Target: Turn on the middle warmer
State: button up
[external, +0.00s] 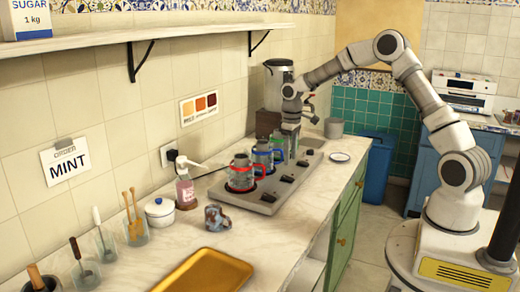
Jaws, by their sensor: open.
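A long grey warmer unit (232,197) lies on the counter with three metal pots in a row along it. The near pot (241,177) has a red band and handle, the middle pot (262,158) a blue one, the far pot (280,147) a green one. Dark switches sit along the unit's right side: near (268,197), middle (287,178), far (303,163). Their settings are too small to read. My gripper (291,135) points down by the far pot, beyond the middle switch. It is open; its fingertips are hard to make out and no held object shows.
A tall metal samovar (279,82) stands behind my gripper. A soap bottle (185,190), white lidded pot (159,211), patterned mug (216,218) and gold tray (205,272) occupy the nearer counter. A small plate (340,157) lies right of the unit. A shelf (120,36) overhangs the left wall.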

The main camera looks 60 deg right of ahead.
aim_at(289, 179)
notch_tip(289, 179, down, 7)
jog(key=shift+f, duration=0.15)
grip_shut()
dwell(0.5)
